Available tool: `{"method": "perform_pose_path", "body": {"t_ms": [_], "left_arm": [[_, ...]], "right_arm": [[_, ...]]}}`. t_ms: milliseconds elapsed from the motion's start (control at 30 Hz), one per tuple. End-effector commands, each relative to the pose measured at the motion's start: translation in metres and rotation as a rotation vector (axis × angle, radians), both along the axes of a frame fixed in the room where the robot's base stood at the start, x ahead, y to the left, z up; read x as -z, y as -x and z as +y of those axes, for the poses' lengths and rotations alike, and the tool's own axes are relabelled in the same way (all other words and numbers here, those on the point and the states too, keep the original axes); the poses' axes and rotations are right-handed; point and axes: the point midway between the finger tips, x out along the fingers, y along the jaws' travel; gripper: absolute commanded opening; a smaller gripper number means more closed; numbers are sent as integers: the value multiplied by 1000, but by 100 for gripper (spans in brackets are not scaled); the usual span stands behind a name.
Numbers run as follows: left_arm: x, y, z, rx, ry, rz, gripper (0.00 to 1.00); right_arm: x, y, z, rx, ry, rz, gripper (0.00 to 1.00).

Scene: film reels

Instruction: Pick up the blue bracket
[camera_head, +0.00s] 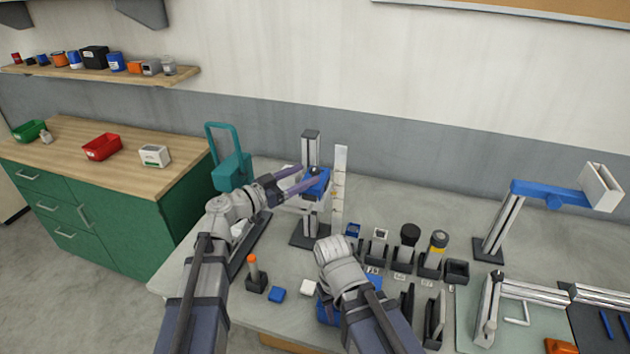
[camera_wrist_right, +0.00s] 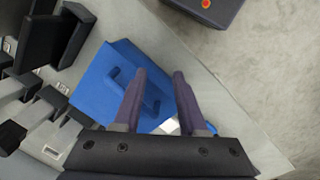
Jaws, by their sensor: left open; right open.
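A blue U-shaped piece (camera_wrist_right: 152,97), which looks like the blue bracket, shows in the right wrist view on a blue tray or block (camera_wrist_right: 95,85). Part of it is hidden behind a finger of my right gripper (camera_wrist_right: 160,74), which is open above it with the fingers apart. I cannot tell the height gap. In the head view the blue tray (camera_head: 325,312) is mostly hidden by my right arm. My left gripper (camera_head: 311,175) is open at a blue part (camera_head: 317,187) on an upright stand; I cannot tell whether they touch.
A blue block (camera_head: 277,294), a white block (camera_head: 308,288) and an orange-tipped tool in a black holder (camera_head: 256,282) lie near the front edge. A lamp-like stand (camera_head: 500,230) stands further right.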

Motion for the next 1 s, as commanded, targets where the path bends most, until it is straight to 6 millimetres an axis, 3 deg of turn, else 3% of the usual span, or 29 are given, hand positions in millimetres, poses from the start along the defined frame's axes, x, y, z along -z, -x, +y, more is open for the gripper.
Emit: {"method": "perform_pose_path", "body": {"t_ms": [300, 533, 1000], "left_arm": [[2, -26, -35, 2, 0, 0, 71], [2, -26, -36, 0, 0, 0, 71], [2, -26, -36, 0, 0, 0, 18]], "right_arm": [[2, 0, 0, 0, 0, 0, 41], [2, 0, 0, 0, 0, 0, 41], [2, 0, 0, 0, 0, 0, 41]]}}
